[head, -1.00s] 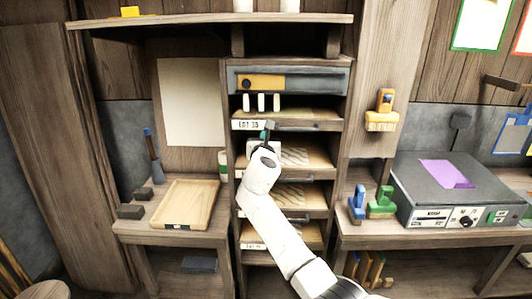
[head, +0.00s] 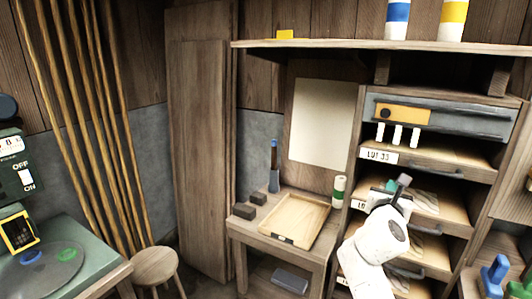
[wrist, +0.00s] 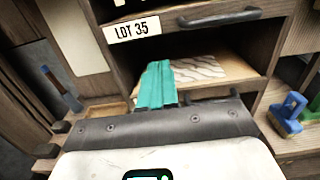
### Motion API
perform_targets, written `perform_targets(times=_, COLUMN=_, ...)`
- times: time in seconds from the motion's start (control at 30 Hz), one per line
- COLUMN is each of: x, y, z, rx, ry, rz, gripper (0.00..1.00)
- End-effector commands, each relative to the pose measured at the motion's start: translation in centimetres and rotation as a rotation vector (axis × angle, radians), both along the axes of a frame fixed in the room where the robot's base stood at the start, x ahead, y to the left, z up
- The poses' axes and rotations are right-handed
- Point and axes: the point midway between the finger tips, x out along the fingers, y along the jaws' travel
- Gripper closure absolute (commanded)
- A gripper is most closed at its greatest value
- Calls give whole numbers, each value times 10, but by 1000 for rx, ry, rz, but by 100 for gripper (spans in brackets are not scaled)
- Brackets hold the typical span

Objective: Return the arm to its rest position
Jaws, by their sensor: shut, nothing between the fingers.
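My arm, white, reaches up from the lower right in the head view, in front of the drawer rack (head: 385,108). My gripper (head: 403,183) is dark grey, small in the picture, and in front of the shelf below the LOT 35 label. It is shut and empty. In the wrist view a teal shape (wrist: 157,85) rises beyond the grey wrist edge; I cannot tell for certain whether it is my fingers. Behind it is an open shelf with a white-patterned sheet (wrist: 198,68).
A wooden tray (head: 274,232) lies on a low table left of the rack, with dark blocks beside it. A stool (head: 155,264) and a green machine table (head: 100,262) stand farther left.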

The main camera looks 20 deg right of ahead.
Motion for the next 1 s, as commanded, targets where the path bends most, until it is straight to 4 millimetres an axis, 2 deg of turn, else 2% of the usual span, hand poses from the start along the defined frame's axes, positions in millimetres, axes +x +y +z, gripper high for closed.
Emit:
perform_targets(times=0.1, x=0, y=0, z=0, rx=0, ry=0, rz=0, gripper=100)
perform_targets(times=0.17, x=-4, y=6, z=-14, rx=69, ry=-30, rz=0, gripper=100)
perform_targets(times=0.27, x=-18, y=20, z=-49, rx=267, ry=-125, rz=-15, gripper=100)
perform_targets(times=0.37, x=-41, y=44, z=-98, rx=548, ry=-252, rz=-62, gripper=100)
perform_targets(times=0.5, x=-83, y=82, z=-167, rx=947, ry=-420, rz=-198, gripper=100)
perform_targets(times=0.7, x=-156, y=143, z=-247, rx=1417, ry=-612, rz=-521, gripper=100)
perform_targets(times=0.83, x=-212, y=183, z=-284, rx=1632, ry=-712, rz=-806, gripper=100)
perform_targets(times=1.0, x=-287, y=226, z=-312, rx=1767, ry=-817, rz=-1215, gripper=100)
